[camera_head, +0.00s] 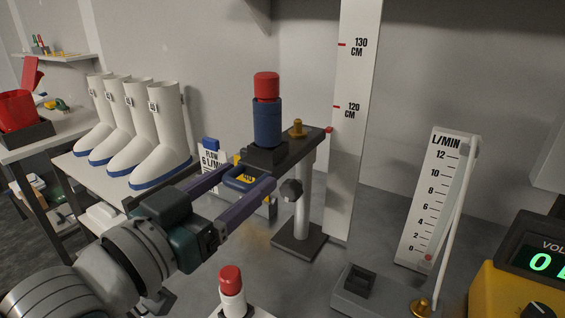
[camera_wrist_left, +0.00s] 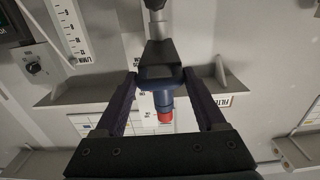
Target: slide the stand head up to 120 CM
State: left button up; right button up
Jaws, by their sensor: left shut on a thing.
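The stand head (camera_head: 287,143) is a dark bar on a pale post (camera_head: 303,200) with a dark square base. It carries a blue cylinder with a red cap (camera_head: 267,100) and a brass knob. Its red pointer (camera_head: 329,129) is at the white height scale (camera_head: 357,80), somewhat below the 120 CM mark. My left gripper (camera_head: 250,175) is shut on the stand head, its purple fingers either side of the front end. In the left wrist view, the head's dark block (camera_wrist_left: 160,62) sits between the fingers (camera_wrist_left: 160,82). My right gripper is out of view.
A dark clamp knob (camera_head: 291,190) is on the post. White boots (camera_head: 155,130) stand on the left. A flow gauge (camera_head: 432,195) and a yellow meter (camera_head: 515,285) are on the right. A red-capped bottle (camera_head: 231,285) is at front. Bench around the base is mostly clear.

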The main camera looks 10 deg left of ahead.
pick_arm(q)
grip_shut()
notch_tip(320, 180, up, 5)
jog(key=p, duration=0.4)
jog(key=shift+f, duration=0.3)
jog(key=o, duration=1.3)
grip_release()
jog(key=shift+f, duration=0.15)
jog(key=shift+o, duration=0.2)
jog(key=b+v, duration=0.1)
jog(key=v, duration=0.9)
